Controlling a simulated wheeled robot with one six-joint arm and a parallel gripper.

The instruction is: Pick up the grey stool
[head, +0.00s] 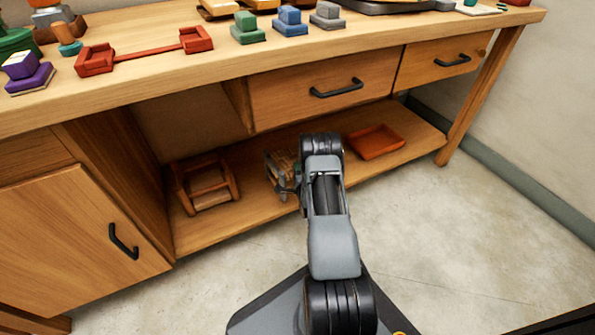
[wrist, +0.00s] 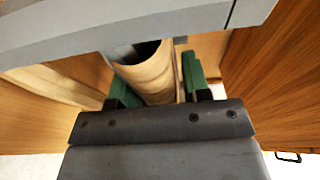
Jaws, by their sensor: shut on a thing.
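My gripper (head: 284,178) is low at the shelf under the bench, at the end of my arm. In the wrist view, its green finger pads (wrist: 155,88) sit on both sides of a tan, wood-grained hollow cylinder (wrist: 150,72) and are shut on it. Part of this tan piece also shows at my gripper in the head view (head: 281,160). A pale grey bar crosses the top of the wrist view; I cannot tell what it belongs to. A small grey stepped block (head: 327,16) stands on the bench top. I cannot make out a clear grey stool shape.
A reddish-brown wooden frame (head: 206,184) stands on the shelf left of my gripper, an orange tray (head: 375,142) to the right. Drawers (head: 322,85) hang above, and a cupboard (head: 80,225) is at left. The bench top carries blue (head: 289,22) and green (head: 247,28) blocks. Floor at right is clear.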

